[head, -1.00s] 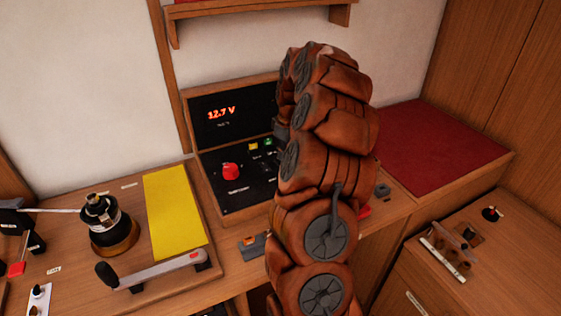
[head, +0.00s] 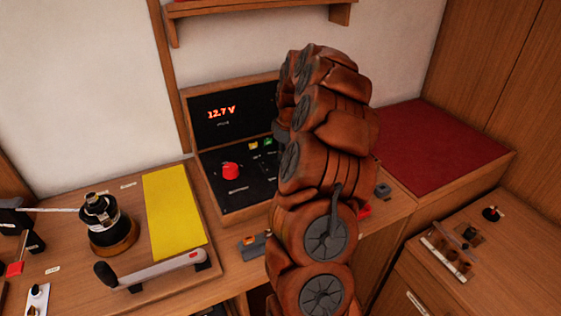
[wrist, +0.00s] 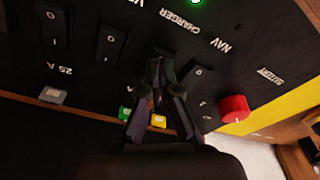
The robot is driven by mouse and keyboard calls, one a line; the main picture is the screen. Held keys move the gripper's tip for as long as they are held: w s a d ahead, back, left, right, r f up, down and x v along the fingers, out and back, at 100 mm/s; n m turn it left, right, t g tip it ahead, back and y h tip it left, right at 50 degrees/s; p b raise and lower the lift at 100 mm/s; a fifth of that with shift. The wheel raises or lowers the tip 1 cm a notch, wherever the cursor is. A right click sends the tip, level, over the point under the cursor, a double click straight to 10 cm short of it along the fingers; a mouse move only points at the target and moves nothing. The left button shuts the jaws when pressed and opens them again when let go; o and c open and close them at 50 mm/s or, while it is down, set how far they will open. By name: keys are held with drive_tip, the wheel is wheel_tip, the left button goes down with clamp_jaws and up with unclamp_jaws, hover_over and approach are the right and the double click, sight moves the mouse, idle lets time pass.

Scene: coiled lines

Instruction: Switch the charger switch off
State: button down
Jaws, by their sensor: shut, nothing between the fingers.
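The black switch panel (wrist: 255,55) fills most of the wrist view, appearing upside down, with white CHARGER, NAV and BATTERY labels. The charger switch lies by the CHARGER label, mostly covered by my fingertips, so its position cannot be read. A green lamp (wrist: 197,2) glows beyond that label. My gripper (wrist: 158,75) is shut and empty, its tips at or just in front of the charger switch; contact cannot be told. In the head view the panel (head: 240,180) stands under a 12.7 V display (head: 221,112); my arm hides its right side and the gripper.
Beside the fingers are the NAV rocker (wrist: 196,80), another rocker (wrist: 110,44), the red battery knob (wrist: 234,108), and green (wrist: 125,114) and yellow (wrist: 158,120) buttons. A winch (head: 108,225) and yellow sheet (head: 174,212) lie left. A shelf (head: 260,14) hangs above.

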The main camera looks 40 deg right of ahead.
drive_tip(key=shift+f+b, duration=0.3)
drive_tip(key=shift+f, duration=0.3)
idle(0.3)
drive_tip(key=shift+r, duration=3.5)
drive_tip(key=shift+a, duration=0.15)
